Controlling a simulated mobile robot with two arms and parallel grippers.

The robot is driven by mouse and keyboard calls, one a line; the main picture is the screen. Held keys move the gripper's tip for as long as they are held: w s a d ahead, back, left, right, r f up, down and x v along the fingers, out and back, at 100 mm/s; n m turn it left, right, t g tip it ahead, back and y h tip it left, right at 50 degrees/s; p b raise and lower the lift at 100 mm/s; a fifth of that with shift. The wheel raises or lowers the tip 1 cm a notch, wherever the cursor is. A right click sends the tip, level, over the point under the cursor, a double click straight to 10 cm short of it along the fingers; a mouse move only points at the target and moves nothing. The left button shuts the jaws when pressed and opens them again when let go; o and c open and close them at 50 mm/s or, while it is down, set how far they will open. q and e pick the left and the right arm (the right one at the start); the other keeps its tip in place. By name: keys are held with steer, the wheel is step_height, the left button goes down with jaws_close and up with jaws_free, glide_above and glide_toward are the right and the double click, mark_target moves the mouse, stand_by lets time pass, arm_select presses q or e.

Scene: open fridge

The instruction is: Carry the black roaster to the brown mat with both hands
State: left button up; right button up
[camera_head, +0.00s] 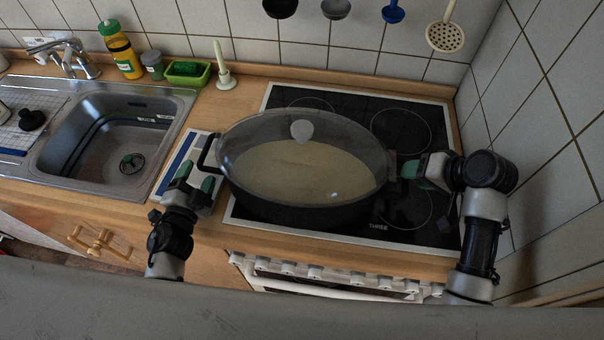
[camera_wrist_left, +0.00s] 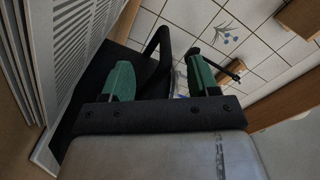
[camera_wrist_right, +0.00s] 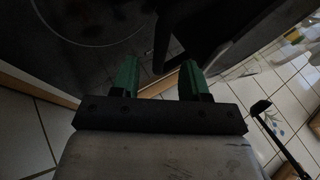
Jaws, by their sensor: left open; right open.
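The black roaster (camera_head: 290,214) sits on the cooktop, with a clear glass lid and grey knob (camera_head: 301,131) on top. Pale content shows through the lid. My left gripper (camera_head: 195,177) is open just in front of the roaster's left handle (camera_head: 207,155). In the left wrist view the black handle (camera_wrist_left: 155,45) shows between and beyond the spread green fingers (camera_wrist_left: 160,75). My right gripper (camera_head: 412,171) is open at the roaster's right side, by its right handle. In the right wrist view a dark handle shape (camera_wrist_right: 163,35) lies ahead between the fingers (camera_wrist_right: 157,72). I cannot make out a brown mat.
The black cooktop (camera_head: 402,130) has free room right of the roaster. A blue-and-white flat item (camera_head: 180,150) lies left of it, beside the sink (camera_head: 120,140). A tiled wall closes the right side.

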mark_target(200, 165)
arm_select(q)
steer(key=w, duration=0.4)
steer(key=shift+w+d, duration=0.2)
arm_select(e)
steer(key=x, duration=0.4)
steer(key=shift+w+f, duration=0.1)
steer(key=shift+w, duration=0.05)
arm_select(q)
steer(key=shift+s, duration=0.1)
steer(key=c, duration=0.7)
arm_select(e)
steer(key=c, duration=0.7)
arm_select(q)
jaws_close()
arm_select(e)
jaws_close()
arm_select(q)
steer(key=shift+w+r, duration=0.25)
steer(key=shift+r, duration=0.15)
arm_select(e)
steer(key=shift+w+r, duration=0.15)
steer(key=shift+r, duration=0.15)
